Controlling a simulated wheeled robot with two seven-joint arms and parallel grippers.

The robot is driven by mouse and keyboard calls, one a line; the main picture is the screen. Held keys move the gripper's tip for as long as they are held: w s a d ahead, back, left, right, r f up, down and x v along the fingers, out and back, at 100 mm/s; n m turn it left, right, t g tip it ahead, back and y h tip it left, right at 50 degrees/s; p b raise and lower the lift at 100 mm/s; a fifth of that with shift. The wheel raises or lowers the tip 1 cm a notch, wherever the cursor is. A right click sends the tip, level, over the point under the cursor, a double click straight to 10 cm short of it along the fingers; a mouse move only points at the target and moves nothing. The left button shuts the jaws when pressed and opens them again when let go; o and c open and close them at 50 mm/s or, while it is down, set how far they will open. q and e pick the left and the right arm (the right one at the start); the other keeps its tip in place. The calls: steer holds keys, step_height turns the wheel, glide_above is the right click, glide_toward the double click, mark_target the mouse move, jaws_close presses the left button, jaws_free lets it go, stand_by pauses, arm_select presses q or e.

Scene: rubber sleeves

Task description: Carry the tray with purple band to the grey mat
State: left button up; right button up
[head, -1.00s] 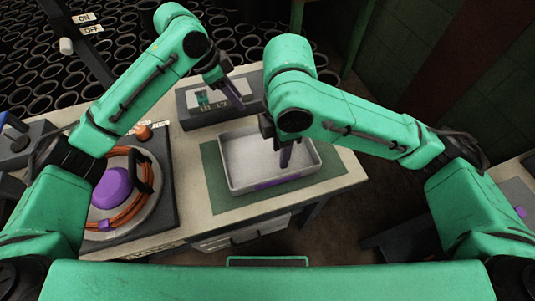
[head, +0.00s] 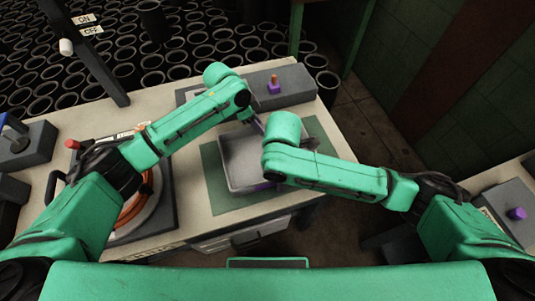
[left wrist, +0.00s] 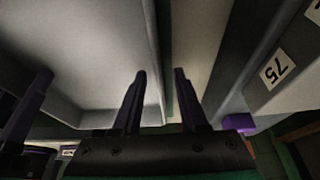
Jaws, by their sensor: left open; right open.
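The white tray (head: 243,152), with a purple band (head: 263,187) on its front wall, sits on a green mat (head: 218,195). My left gripper (head: 257,124) is at the tray's back edge, open. In the left wrist view its two fingers (left wrist: 160,75) stand on either side of a wall of the tray (left wrist: 100,60), apart from each other. My right gripper (head: 312,144) is open at the tray's right side, mostly hidden behind its own arm. Another dark finger (left wrist: 30,110) shows at the left of the left wrist view.
A grey box (head: 292,88) with an orange and purple knob stands behind the tray. A round plate with an orange cable (head: 146,195) is to the left, partly under my left arm. A switch post (head: 85,55) rises at the back left. The table's right edge is close to the tray.

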arm_select(q)
jaws_close()
arm_select(e)
jaws_close()
arm_select(q)
steer(key=shift+r, duration=0.1)
arm_select(e)
steer(key=shift+r, duration=0.1)
stand_by(1.0)
